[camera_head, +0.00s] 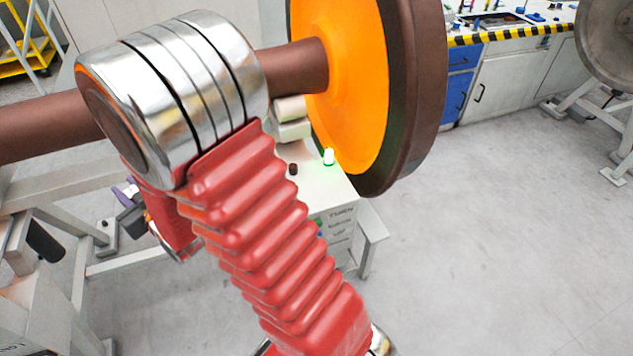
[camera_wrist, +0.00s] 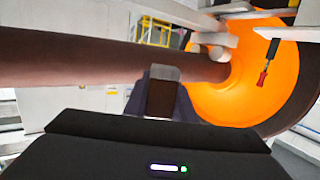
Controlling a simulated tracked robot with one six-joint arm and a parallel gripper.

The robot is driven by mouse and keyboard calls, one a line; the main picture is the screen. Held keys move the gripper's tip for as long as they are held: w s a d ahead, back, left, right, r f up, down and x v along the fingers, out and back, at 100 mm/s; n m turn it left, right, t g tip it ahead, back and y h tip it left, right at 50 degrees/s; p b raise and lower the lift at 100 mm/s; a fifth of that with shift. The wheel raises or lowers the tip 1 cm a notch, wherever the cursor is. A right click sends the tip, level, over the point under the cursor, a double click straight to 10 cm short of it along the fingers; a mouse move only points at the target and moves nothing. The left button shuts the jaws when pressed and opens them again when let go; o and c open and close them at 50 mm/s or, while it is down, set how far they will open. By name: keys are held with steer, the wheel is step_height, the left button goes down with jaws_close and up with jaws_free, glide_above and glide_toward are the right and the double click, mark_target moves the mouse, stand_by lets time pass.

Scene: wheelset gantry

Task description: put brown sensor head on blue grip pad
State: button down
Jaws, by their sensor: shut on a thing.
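In the wrist view, a small brown block with a grey top, which looks like the brown sensor head (camera_wrist: 161,98), stands between the dark fingers of my gripper (camera_wrist: 160,104). The gripper is shut on it, just in front of the brown axle. In the head view, my gripper (camera_head: 130,200) shows in part as a dark and purple shape left of my red arm, below the axle; the sensor head cannot be made out there. I cannot make out a blue grip pad in either view.
The brown axle (camera_head: 35,128) with its orange-faced wheel (camera_head: 355,80) crosses close to my arm. A white control box (camera_head: 335,190) with a green lamp stands below the wheel. A screwdriver (camera_wrist: 265,75) shows before the wheel.

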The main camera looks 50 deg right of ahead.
steer(key=shift+d, duration=0.15)
steer(key=m+g+h, duration=0.2)
steer(key=m+h, duration=0.4)
steer(key=h, duration=0.2)
glide_above(315, 175)
step_height(315, 175, down, 4)
steer(key=shift+f, duration=0.1)
steer(key=shift+f, duration=2.95)
steer(key=shift+f, duration=2.1)
